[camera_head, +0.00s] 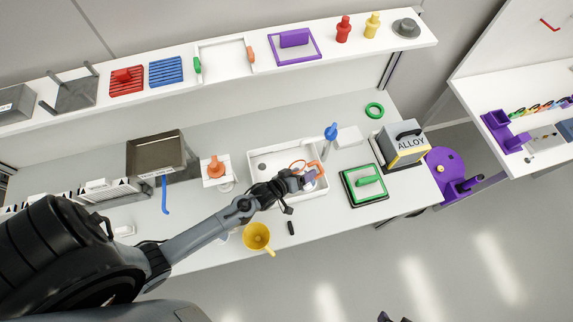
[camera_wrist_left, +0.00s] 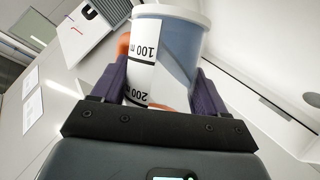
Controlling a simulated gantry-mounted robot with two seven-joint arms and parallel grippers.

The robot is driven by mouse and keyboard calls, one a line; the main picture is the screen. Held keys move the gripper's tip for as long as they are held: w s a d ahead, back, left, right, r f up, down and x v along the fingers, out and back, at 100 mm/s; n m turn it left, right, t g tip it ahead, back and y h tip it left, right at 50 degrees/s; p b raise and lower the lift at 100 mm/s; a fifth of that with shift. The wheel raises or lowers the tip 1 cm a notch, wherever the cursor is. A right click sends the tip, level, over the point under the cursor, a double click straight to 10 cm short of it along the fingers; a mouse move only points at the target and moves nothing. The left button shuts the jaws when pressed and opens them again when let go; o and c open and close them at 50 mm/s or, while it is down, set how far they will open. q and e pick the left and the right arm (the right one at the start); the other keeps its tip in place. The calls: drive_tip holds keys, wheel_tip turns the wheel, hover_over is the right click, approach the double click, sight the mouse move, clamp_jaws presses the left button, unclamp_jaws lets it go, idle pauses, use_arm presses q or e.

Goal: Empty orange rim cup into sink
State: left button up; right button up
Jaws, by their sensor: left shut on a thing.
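My left gripper (camera_head: 309,177) has its purple fingers shut on the orange rim cup (camera_head: 321,184), at the right part of the white sink (camera_head: 256,184). An orange ring and handle show beside the fingers. In the left wrist view, the cup (camera_wrist_left: 180,50) sits between the fingers of the gripper (camera_wrist_left: 160,90). It is pale, with a white scale strip marked 100 and 200, and a bluish-grey side. I cannot see into it or tell whether it holds anything. Small dark tips at the bottom edge may be my right gripper (camera_head: 393,318); their state is unclear.
A blue-topped tap (camera_head: 331,132) stands behind the sink. A green-framed block (camera_head: 365,183) and ALLOY box (camera_head: 404,145) stand to the right. A yellow cup (camera_head: 257,237) is near the front edge, and an orange-topped item (camera_head: 216,168) is left of the sink.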

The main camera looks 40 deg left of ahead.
use_arm(q)
drive_tip(key=shift+f, duration=0.35)
drive_tip(key=shift+n, duration=0.3)
drive_tip(key=shift+r, duration=0.1)
use_arm(e)
drive_tip(key=shift+f, duration=0.55)
use_arm(q)
drive_tip(key=shift+w+a+f+h+b, duration=0.1)
drive_tip(key=shift+f+h+b, duration=0.1)
drive_tip(key=shift+h+b, duration=0.35)
use_arm(e)
drive_tip(key=shift+a+f, duration=0.1)
drive_tip(key=shift+f, duration=0.3)
use_arm(q)
drive_tip(key=shift+f+n+h+b, duration=0.25)
drive_tip(key=shift+n+b, duration=0.45)
drive_tip(key=shift+b, duration=0.15)
use_arm(e)
drive_tip(key=shift+f, duration=0.75)
use_arm(q)
drive_tip(key=shift+a+r+n+h+b, duration=0.1)
drive_tip(key=shift+r+n+h+b, duration=0.3)
drive_tip(key=shift+n+h, duration=0.1)
use_arm(e)
drive_tip(key=shift+f, duration=0.4)
use_arm(q)
drive_tip(key=shift+f+b, duration=0.15)
drive_tip(key=shift+b, duration=0.15)
use_arm(e)
drive_tip(key=shift+f, duration=0.3)
